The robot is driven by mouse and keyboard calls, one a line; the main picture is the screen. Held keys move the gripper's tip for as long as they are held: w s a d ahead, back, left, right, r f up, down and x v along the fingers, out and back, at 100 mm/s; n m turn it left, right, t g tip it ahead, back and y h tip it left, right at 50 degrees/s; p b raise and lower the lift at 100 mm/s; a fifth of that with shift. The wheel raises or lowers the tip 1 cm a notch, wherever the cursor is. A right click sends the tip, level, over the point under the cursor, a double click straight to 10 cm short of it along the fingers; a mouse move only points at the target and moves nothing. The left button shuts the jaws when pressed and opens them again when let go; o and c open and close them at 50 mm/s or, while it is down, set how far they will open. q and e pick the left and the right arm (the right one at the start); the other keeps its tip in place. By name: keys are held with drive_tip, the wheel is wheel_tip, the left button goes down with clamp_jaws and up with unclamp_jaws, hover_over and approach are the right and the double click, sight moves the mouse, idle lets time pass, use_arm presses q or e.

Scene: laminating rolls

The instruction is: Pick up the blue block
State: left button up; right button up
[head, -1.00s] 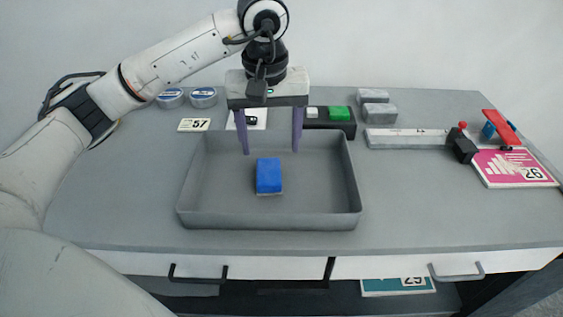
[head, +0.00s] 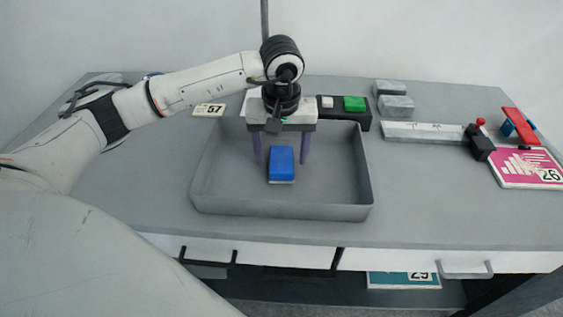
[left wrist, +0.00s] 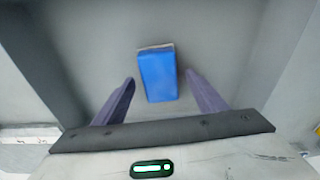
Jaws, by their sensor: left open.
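The blue block (head: 281,163) lies in the grey tray (head: 215,190), near its middle. It has a blue top and a pale lower edge. My left gripper (head: 281,160) is open and points down into the tray, with its purple fingers apart, behind the block in the head view. In the left wrist view the blue block (left wrist: 157,75) lies just beyond and between the open fingertips of the left gripper (left wrist: 158,80). No contact shows. My right gripper is not in view.
Behind are a black box with a green button (head: 354,104) and grey blocks (head: 396,106). A paper trimmer (head: 425,132) and a pink card (head: 528,168) lie to the right. The table front is clear.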

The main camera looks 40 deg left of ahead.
sight(281, 159)
use_arm(q)
drive_tip(key=shift+f+b, duration=0.25)
drive_tip(key=shift+b, duration=0.05)
idle(0.4)
drive_tip(key=c, duration=1.2)
drive_tip(key=shift+o, duration=0.2)
drive_tip(key=shift+r+p, duration=0.35)
drive_tip(key=shift+r, duration=0.3)
wheel_tip(281, 159, up, 9)
drive_tip(key=shift+r, duration=0.15)
